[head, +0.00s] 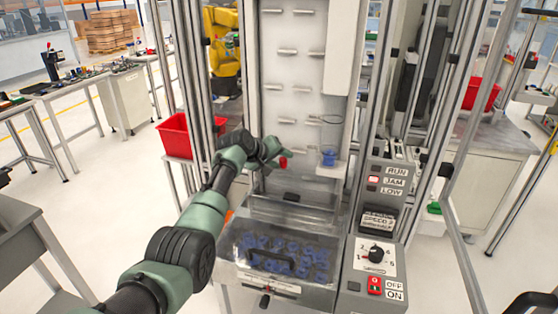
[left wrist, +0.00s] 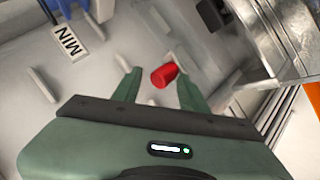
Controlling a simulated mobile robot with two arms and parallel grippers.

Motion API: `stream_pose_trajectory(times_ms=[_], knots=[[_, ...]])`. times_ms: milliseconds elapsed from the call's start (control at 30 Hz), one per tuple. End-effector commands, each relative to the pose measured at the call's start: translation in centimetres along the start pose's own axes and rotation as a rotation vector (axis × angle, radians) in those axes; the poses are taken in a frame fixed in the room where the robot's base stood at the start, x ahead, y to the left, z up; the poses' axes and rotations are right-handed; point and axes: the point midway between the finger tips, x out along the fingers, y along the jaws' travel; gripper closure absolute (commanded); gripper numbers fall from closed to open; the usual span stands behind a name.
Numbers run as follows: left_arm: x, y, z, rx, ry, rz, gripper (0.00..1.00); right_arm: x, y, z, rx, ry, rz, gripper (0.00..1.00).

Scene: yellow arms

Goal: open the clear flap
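The clear flap (head: 236,272) shows as a see-through panel with a black bar handle at the front of the machine, with several blue parts visible behind it. It looks closed. My left gripper (head: 275,157) is above and behind it, in front of the white pegged panel. In the left wrist view the left gripper's fingers (left wrist: 158,88) are spread apart. A red cylinder (left wrist: 164,75) lies just beyond and between the fingertips, with gaps on both sides; it also shows in the head view (head: 283,162). My right gripper is not in view.
The control box (head: 376,255) with a dial and switches stands right of the flap. A blue cup-like part (head: 328,156) sits at the panel's lower right. Metal frame posts (head: 190,60) flank the machine. A red bin (head: 176,136) is at left.

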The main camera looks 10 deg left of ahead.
Motion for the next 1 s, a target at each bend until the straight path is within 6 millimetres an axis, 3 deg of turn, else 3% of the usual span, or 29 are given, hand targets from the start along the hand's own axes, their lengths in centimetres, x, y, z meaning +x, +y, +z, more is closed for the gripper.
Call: stream_pose_trajectory(times_ms=[33, 467, 1000], knots=[[0.5, -0.5, 1.0, -0.005, -0.020, -0.007, 0.55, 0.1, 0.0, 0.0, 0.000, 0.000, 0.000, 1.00], [0.1, -0.7, 1.1, -0.006, -0.023, -0.010, 0.55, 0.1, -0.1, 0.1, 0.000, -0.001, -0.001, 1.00], [-6.7, -0.3, 0.4, -0.003, -0.005, 0.000, 0.55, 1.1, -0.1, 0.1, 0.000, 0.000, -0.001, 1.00]])
